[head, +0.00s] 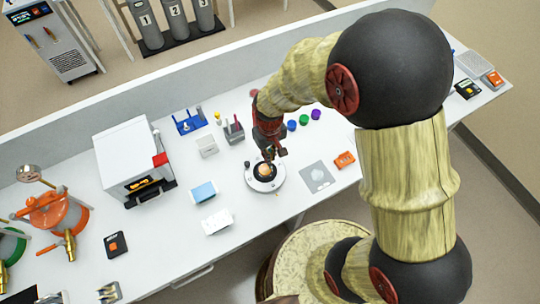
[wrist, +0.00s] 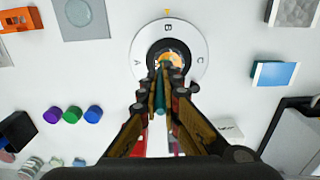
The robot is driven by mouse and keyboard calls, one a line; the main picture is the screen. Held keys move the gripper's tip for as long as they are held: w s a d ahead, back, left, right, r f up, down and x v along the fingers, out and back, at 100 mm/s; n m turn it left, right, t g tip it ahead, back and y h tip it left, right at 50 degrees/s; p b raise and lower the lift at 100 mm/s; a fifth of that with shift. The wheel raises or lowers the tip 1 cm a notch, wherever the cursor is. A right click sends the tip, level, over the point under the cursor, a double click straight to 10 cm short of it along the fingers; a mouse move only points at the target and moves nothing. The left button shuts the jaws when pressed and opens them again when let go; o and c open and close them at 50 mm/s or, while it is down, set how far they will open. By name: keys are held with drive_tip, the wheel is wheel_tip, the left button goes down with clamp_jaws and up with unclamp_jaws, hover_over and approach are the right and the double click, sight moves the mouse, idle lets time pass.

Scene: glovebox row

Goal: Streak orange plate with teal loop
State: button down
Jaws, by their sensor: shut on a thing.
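The orange plate (head: 265,171) sits in the dark centre of a round white turntable (head: 278,183) near the bench's front edge. In the wrist view the orange plate (wrist: 172,56) shows just beyond my fingertips, inside the white ring (wrist: 143,40) lettered A, B and C. My gripper (wrist: 163,88) is shut on the teal loop (wrist: 160,106), whose teal handle shows between the fingers. In the head view my gripper (head: 269,152) is right over the plate. The loop's tip is hidden or too small to see, so I cannot tell whether it touches the plate.
Blue, green (head: 304,120) and purple caps stand behind and right. A grey square pad (head: 318,177) and an orange device (head: 344,159) lie right. A blue-topped box (head: 204,192) and white box (head: 217,222) are left. A dark holder (head: 234,132) stands behind, and a large white machine (head: 133,160) farther left.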

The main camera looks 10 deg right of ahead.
drive_tip(key=shift+w+a, duration=0.1)
drive_tip(key=shift+w, duration=0.2)
drive_tip(key=shift+s+a, duration=0.2)
drive_tip(key=shift+a, duration=0.6)
drive_tip(key=shift+s+a, duration=0.2)
drive_tip(key=shift+a, duration=0.55)
idle(1.6)
drive_tip(key=shift+w+a, duration=0.1)
drive_tip(key=shift+w, duration=0.3)
idle(0.4)
drive_tip(key=shift+w+d, duration=0.25)
drive_tip(key=shift+d, duration=0.55)
drive_tip(key=shift+w+d, duration=0.2)
drive_tip(key=shift+d, duration=0.55)
idle(1.6)
drive_tip(key=shift+r, duration=0.1)
